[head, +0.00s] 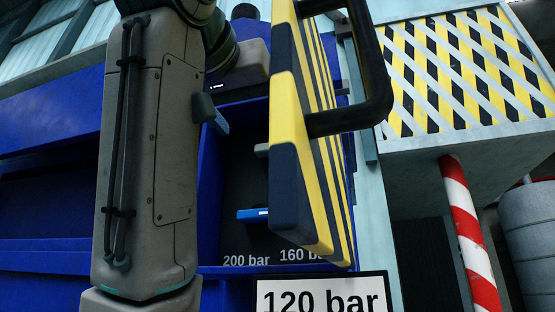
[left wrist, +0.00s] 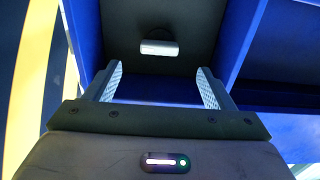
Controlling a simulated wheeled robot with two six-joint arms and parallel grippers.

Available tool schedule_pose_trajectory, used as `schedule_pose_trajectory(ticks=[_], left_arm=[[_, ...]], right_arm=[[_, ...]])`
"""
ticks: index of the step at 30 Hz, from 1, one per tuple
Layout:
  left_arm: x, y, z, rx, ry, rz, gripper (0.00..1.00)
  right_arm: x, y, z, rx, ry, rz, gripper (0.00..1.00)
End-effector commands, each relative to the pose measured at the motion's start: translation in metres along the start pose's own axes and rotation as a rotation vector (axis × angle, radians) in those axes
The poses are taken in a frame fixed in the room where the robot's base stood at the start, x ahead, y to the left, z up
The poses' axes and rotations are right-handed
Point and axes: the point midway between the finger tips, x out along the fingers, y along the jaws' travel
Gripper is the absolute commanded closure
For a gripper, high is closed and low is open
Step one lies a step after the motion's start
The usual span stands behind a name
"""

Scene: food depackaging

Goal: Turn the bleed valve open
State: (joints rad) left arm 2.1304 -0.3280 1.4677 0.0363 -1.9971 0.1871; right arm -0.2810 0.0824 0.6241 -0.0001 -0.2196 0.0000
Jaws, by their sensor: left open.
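A short grey bar (left wrist: 158,47), which looks like the valve handle, stands out from the dark back panel of a blue cabinet in the left wrist view. A grey stub that may be the same part (head: 261,150) shows in the head view, partly hidden by the striped door. My left gripper (left wrist: 157,84) is open and empty. Its two fingers stand on either side of the line to the bar, which is beyond their tips and apart from them. In the head view, my left gripper (head: 222,124) is partly hidden behind my arm and the door. My right gripper is not in view.
The yellow and dark striped door (head: 302,150) with a black handle (head: 375,60) stands open at the right of the cabinet opening. A "120 bar" sign (head: 322,301) is in front. A red-and-white post (head: 468,230) stands right.

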Motion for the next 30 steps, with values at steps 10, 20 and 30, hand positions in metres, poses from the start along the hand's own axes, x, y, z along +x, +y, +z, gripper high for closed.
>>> schedule_pose_trajectory(ticks=[10,20,30], left_arm=[[0.056,0.000,-0.004,0.000,-0.005,0.002,0.24],[0.101,0.000,-0.002,0.000,-0.002,0.000,0.24],[0.106,0.000,0.000,0.000,0.000,0.000,0.24]], right_arm=[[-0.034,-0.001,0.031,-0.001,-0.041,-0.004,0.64],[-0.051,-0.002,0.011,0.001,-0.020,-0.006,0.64],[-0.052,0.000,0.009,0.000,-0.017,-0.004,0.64]])
